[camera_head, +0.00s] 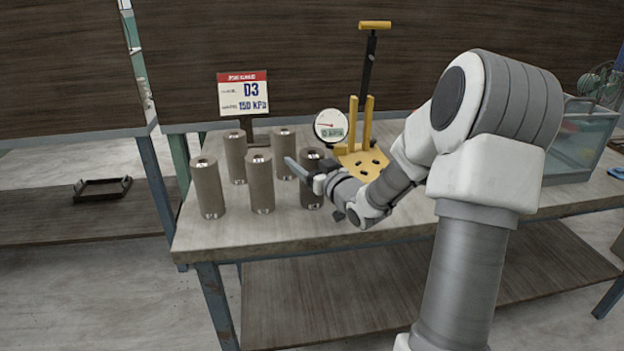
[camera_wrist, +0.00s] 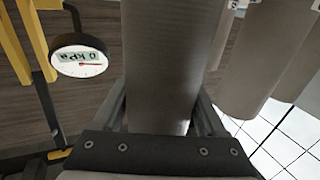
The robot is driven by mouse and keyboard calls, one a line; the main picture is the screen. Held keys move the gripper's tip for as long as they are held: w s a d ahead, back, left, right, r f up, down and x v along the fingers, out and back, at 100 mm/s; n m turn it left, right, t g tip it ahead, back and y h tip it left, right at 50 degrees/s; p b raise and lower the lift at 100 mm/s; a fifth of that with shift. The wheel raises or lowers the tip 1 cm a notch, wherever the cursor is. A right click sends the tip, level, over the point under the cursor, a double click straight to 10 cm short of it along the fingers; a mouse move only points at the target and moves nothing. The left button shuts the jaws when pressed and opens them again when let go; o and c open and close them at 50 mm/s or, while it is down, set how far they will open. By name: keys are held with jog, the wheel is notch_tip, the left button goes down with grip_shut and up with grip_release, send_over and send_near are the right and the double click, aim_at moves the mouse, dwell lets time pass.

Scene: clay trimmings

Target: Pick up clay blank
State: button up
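Several grey-brown clay blanks stand upright on the table: front left (camera_head: 207,188), front middle (camera_head: 260,182), back left (camera_head: 235,156) and back middle (camera_head: 284,152). The front right blank (camera_head: 311,190) is partly covered by my gripper (camera_head: 305,172). In the wrist view that blank (camera_wrist: 165,60) fills the space between the two fingers of my gripper (camera_wrist: 163,115), with one finger along each side. The fingertips are hidden by the blank, and I cannot tell whether the fingers press on it. More blanks show at the upper right of the wrist view (camera_wrist: 250,65).
A sign (camera_head: 243,94) reads D3 and 150 kPa. A round gauge (camera_head: 331,126) reading 0 kPa stands beside a yellow hand-pump device (camera_head: 362,158), close behind my gripper. A glass tank (camera_head: 580,145) stands at the right. The table (camera_head: 240,228) is clear along its front edge.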

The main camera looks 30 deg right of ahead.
grip_shut()
jog(key=shift+r, duration=0.15)
